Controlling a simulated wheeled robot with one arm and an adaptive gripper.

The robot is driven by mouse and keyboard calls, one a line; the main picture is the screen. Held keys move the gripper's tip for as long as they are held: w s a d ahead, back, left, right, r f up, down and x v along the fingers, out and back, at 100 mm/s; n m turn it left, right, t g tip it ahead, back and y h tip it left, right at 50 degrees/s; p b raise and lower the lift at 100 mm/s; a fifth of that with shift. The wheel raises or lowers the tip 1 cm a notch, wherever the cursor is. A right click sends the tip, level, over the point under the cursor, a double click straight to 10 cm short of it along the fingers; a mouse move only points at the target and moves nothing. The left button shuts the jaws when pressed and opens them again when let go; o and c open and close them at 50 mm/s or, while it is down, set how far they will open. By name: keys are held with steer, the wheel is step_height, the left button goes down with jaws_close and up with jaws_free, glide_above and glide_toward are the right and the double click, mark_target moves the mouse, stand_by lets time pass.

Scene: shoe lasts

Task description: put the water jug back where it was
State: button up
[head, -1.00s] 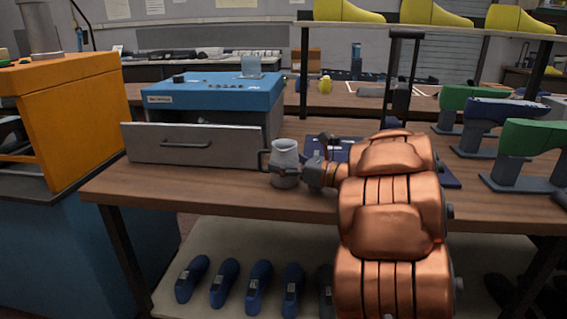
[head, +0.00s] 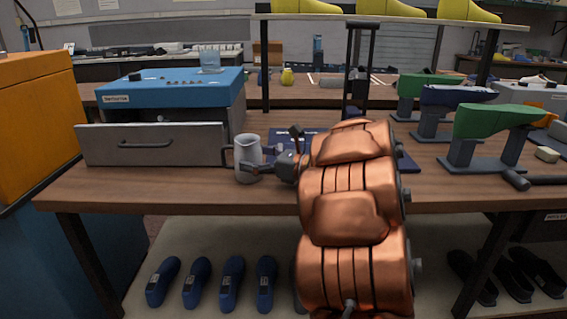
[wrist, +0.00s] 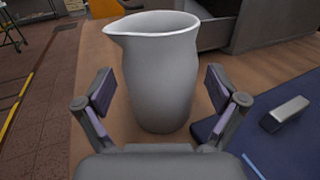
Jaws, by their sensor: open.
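The water jug (head: 248,160) is a pale grey pitcher with a spout. It stands upright on the wooden bench (head: 190,187), near the front edge and beside the right end of the open drawer. My gripper (head: 268,163) reaches it from the right. In the wrist view the jug (wrist: 160,75) stands between the two fingers of my gripper (wrist: 160,90), which are spread open with a gap visible on each side. The jug's handle is at its left in the head view and hidden in the wrist view.
The grey drawer (head: 150,144) sticks out under a blue machine (head: 170,87). A blue mat (head: 408,163) lies right of the jug, partly behind my arm. Green and navy shoe lasts on stands (head: 500,121) fill the bench's right side. An orange cabinet (head: 35,120) is at the left.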

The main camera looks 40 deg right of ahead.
steer(key=v, duration=0.9)
steer(key=shift+s+d, duration=0.25)
steer(key=shift+s, duration=0.1)
